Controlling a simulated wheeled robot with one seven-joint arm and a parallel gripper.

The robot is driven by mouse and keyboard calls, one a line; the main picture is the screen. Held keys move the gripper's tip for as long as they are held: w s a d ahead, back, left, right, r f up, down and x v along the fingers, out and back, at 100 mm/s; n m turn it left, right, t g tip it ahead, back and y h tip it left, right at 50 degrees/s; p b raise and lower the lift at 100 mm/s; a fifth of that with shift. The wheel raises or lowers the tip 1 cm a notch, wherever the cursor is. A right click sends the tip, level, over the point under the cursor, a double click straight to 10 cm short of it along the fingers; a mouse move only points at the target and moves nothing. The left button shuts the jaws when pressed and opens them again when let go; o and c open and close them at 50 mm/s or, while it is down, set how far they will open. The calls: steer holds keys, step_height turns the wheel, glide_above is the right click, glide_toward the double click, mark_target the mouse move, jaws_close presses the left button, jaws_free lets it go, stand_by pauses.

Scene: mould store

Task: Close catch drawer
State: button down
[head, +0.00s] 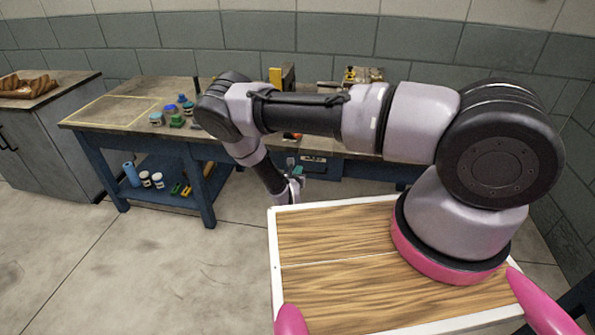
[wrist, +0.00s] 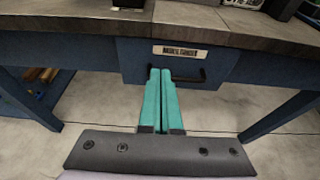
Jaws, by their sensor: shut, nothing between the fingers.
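The catch drawer is a blue drawer front (wrist: 135,62) under the bench top in the wrist view. It has a pale label plate with dark lettering and a dark bar handle (wrist: 192,79). How far it stands out from the bench I cannot tell. In the head view the drawer (head: 314,167) is partly hidden by my arm. My gripper (wrist: 160,71) has its teal fingers shut and empty, pointing at the drawer front. The fingertips overlap the handle's left part in the picture; whether they touch is unclear. My gripper also shows in the head view (head: 297,173).
The workbench (head: 140,112) carries small pots and coloured items on its left part. Its lower shelf (head: 160,170) holds a blue roll, white jars and tools. A grey cabinet (head: 50,140) stands at far left. The floor (head: 120,265) in front is clear.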

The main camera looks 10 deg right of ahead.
mark_target(304, 156)
steer(key=x, duration=0.6)
steer(key=r+x, duration=0.1)
steer(key=x, duration=0.2)
steer(key=shift+w, duration=0.15)
steer(key=shift+w+d, duration=0.15)
steer(key=shift+w, duration=0.2)
